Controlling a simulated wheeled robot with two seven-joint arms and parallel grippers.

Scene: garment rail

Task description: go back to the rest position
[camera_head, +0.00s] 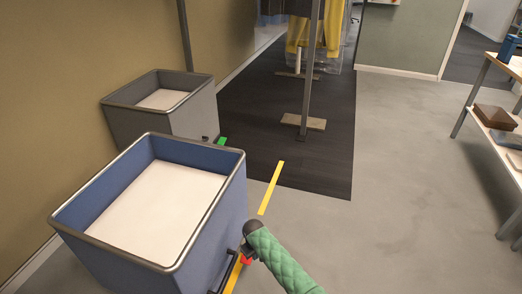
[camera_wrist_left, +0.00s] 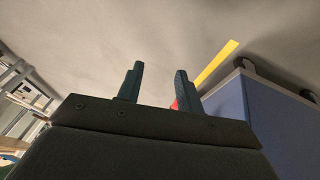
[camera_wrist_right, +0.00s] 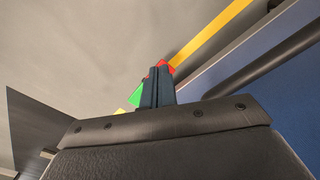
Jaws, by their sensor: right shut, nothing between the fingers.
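My right gripper (camera_head: 246,258) is low beside the right side of the blue bin (camera_head: 237,190), close to the bin's dark handle (camera_head: 226,272). The green padded arm behind it comes in from the bottom. In the right wrist view, its two fingers (camera_wrist_right: 158,88) are together with nothing between them; the blue bin wall (camera_wrist_right: 285,85) is to the right. My left gripper does not show in the head view. In the left wrist view, its fingers (camera_wrist_left: 157,85) are apart and empty, with the blue bin (camera_wrist_left: 262,120) to the right. I cannot tell whether the right fingers touch the handle.
A grey bin (camera_head: 120,118) stands behind the blue one against the tan wall. A yellow floor strip (camera_head: 270,188) runs beside the blue bin. A rail post (camera_head: 309,85) on a wooden foot stands on the dark mat. A shelf (camera_head: 487,110) is at right; the floor between is clear.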

